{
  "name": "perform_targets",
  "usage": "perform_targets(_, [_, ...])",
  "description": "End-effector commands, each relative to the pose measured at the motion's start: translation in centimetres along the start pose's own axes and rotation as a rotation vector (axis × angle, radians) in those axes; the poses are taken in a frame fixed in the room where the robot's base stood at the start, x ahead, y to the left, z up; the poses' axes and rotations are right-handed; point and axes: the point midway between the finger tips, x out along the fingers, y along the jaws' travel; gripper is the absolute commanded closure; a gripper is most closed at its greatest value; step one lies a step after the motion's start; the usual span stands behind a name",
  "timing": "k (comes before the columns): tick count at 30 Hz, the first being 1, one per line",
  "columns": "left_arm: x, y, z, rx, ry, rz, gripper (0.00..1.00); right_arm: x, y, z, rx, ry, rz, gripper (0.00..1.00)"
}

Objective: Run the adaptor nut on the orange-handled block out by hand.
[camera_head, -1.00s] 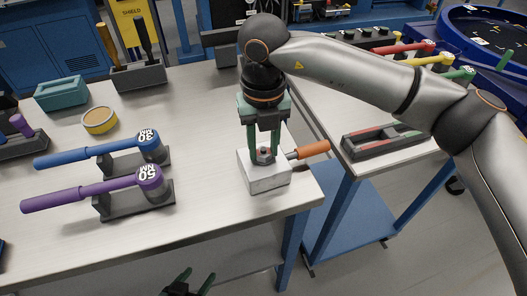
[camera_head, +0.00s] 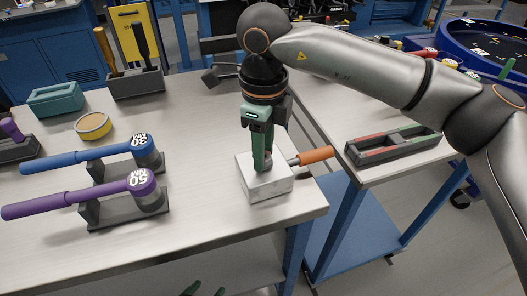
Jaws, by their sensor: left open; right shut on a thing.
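The orange-handled block is a pale metal block (camera_head: 266,184) near the front right corner of the bench, with its orange handle (camera_head: 316,156) sticking out to the right. My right gripper (camera_head: 262,165) points straight down over the block, with its green fingers closed together at the block's top. It is shut on the adaptor nut, which the fingers mostly hide; a little dark metal shows beside them. My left gripper (camera_head: 204,289) is open and empty at the bottom edge, below the bench front, with only its green fingertips in view.
A blue-handled (camera_head: 75,158) and a purple-handled torque wrench (camera_head: 80,194) rest on dark stands to the left. A yellow tin (camera_head: 93,127) and a teal box (camera_head: 56,98) stand behind. A dark tray with red and green strips (camera_head: 393,146) lies on the right bench.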

Motion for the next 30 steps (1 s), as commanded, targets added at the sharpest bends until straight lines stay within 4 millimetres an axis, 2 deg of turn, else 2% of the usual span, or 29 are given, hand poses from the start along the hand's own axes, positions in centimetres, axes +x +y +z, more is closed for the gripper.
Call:
perform_targets(1, [0.2,-0.02,0.04,0.001,0.003,0.001,0.32,0.66,0.18,-0.11,-0.048,0.01,0.007,1.0])
perform_targets(18, [0.54,0.13,-0.46,0.006,0.015,0.006,0.32,0.57,0.23,-0.11,-0.587,0.008,0.011,1.0])
perform_targets(30, [0.62,0.19,-0.38,0.006,0.013,0.008,0.32,0.56,0.25,-0.11,-0.881,0.006,0.013,1.0])
